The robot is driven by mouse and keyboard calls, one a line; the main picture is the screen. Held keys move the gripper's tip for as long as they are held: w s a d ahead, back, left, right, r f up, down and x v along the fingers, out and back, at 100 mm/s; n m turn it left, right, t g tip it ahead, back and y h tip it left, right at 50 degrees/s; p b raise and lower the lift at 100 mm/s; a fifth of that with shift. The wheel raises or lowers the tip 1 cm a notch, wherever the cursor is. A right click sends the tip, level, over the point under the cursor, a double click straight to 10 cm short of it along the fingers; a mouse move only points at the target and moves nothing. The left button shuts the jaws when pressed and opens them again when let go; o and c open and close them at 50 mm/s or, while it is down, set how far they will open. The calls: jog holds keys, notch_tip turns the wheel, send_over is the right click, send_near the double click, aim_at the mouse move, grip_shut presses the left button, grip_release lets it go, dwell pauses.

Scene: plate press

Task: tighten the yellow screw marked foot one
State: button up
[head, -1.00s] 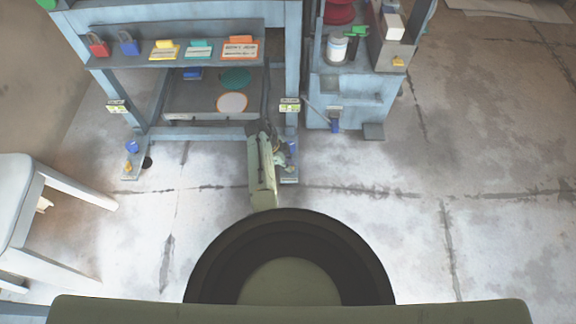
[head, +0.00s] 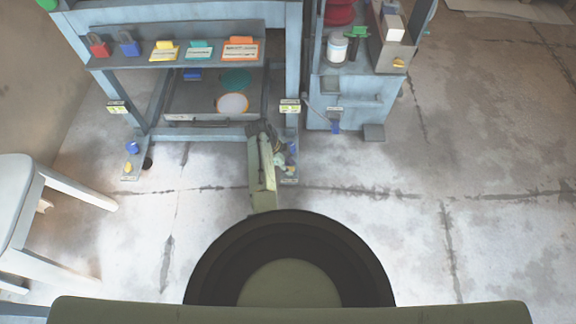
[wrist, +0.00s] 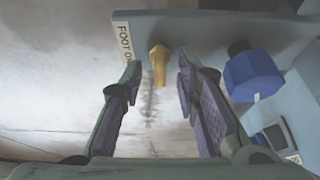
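The yellow screw (wrist: 158,64) stands on the foot plate (wrist: 195,28) in the wrist view, beside a white label (wrist: 124,40) reading "FOOT O…", its end cut off. My gripper (wrist: 158,72) is open, with one finger on each side of the screw and a visible gap to both. Whether the fingertips reach the screw's depth is hard to tell.
A blue knob (wrist: 252,75) sits right of the screw, close to my right finger. The bench's left foot (head: 135,160) carries another blue knob and yellow screw. A white stool (head: 30,210) is at left; open floor lies right.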

jog(key=v, duration=1.2)
